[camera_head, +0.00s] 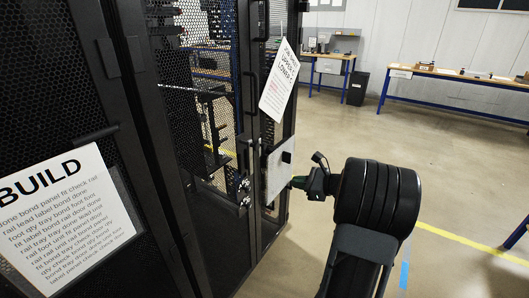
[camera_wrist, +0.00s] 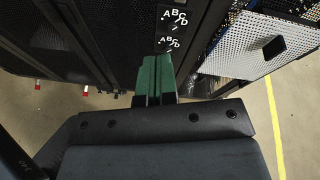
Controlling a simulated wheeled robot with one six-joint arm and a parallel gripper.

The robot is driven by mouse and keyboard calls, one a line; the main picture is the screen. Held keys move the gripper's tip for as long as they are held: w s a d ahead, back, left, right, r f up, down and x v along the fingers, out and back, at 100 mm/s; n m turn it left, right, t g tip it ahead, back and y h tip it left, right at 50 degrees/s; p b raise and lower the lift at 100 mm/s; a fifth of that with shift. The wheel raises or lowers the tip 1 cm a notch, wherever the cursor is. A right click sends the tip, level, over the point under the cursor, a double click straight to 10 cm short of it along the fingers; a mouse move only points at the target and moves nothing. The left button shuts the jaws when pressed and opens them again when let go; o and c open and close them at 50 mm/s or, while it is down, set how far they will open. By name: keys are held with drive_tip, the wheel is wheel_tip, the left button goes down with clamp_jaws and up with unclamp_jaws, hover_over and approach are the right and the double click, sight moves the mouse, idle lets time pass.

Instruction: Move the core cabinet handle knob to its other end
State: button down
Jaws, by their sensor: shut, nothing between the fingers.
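A black rack cabinet (camera_head: 180,130) with mesh doors stands left of my gripper. Two small dark knobs with white markings (camera_head: 244,192) sit low on its front edge. In the wrist view, two sets of white ABCD letters (camera_wrist: 173,17) mark a dark panel just beyond the fingertips, each with a small pointer-like mark. I cannot tell which part is the core cabinet's handle knob or which end it is at. My gripper (camera_head: 298,183) is shut and empty, its green fingers (camera_wrist: 154,78) pointing at the cabinet front; contact cannot be made out.
A BUILD sign (camera_head: 65,215) hangs on the nearer door, and another paper sign (camera_head: 280,82) hangs farther back. Workbenches (camera_head: 460,80) line the far wall. Open floor (camera_head: 340,135) lies between.

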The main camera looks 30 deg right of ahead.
wheel_tip(320, 180, up, 6)
drive_tip(key=w+d+m+t, duration=0.2)
drive_tip(key=m+t, duration=0.2)
drive_tip(key=p, duration=0.2)
approach(258, 146)
drive_tip(key=shift+g+y, duration=0.3)
drive_tip(key=shift+y, duration=0.1)
drive_tip(key=x, duration=0.7)
drive_tip(key=shift+w+d+f, duration=0.15)
drive_tip(key=shift+w, duration=0.25)
drive_tip(key=shift+w, duration=0.1)
drive_tip(key=x, duration=0.3)
drive_tip(key=shift+w+a, duration=0.2)
drive_tip(key=shift+a, duration=0.05)
drive_tip(key=shift+r, duration=0.2)
drive_tip(key=shift+s, duration=0.1)
